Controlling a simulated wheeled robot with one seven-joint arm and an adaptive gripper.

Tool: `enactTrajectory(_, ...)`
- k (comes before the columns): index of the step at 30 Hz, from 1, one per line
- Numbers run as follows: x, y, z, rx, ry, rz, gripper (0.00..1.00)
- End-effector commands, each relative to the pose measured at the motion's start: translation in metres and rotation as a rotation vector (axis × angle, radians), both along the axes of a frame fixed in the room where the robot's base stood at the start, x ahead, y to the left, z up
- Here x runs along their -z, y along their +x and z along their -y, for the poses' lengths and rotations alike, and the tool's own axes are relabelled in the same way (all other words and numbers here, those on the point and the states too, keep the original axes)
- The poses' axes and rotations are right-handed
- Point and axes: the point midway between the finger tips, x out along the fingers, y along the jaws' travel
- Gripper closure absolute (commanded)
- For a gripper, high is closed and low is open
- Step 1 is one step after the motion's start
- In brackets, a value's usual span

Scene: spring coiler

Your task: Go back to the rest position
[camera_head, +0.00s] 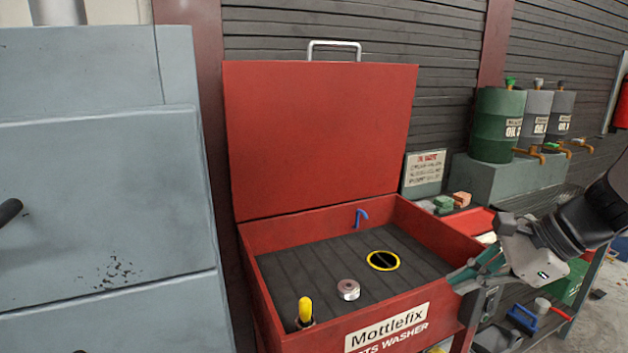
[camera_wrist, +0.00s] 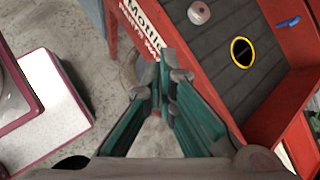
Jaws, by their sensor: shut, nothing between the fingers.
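My gripper (camera_head: 468,277) is at the right in the head view, beside the front right corner of the red parts washer (camera_head: 318,88), whose lid stands open. In the wrist view my gripper (camera_wrist: 168,77) points toward the washer's front wall, its fingers together with nothing between them. Inside the washer are a round metal part (camera_head: 348,289), a yellow-ringed drain hole (camera_head: 383,261), a blue hook-shaped piece (camera_head: 361,217) and a yellow-tipped nozzle (camera_head: 305,310). I cannot tell whether the fingers touch the washer.
A grey cabinet (camera_head: 95,200) stands close on the left. Oil drums (camera_head: 499,125) with taps stand on a grey block at the back right. A shelf with a blue-handled item (camera_head: 522,318) and a green box (camera_head: 570,283) is below my arm. Open floor (camera_head: 600,325) shows at the lower right.

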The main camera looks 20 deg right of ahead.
Motion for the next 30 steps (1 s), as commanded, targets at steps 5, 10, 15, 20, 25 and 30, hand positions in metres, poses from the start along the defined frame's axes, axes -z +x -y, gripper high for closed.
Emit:
enactTrajectory(5, -0.018, -0.02, -0.103, -0.541, -0.233, 0.03, 1.0)
enactTrajectory(10, -0.023, -0.063, -0.163, -1.024, -0.46, 0.072, 1.0)
enactTrajectory(15, -0.021, -0.101, -0.186, -1.389, -0.652, 0.111, 1.0)
enactTrajectory(20, -0.02, -0.124, -0.192, -1.628, -0.789, 0.137, 1.0)
enactTrajectory(25, -0.018, -0.142, -0.191, -1.83, -0.923, 0.163, 1.0)
enactTrajectory(30, -0.038, -0.145, -0.189, -1.865, -0.977, 0.178, 1.0)
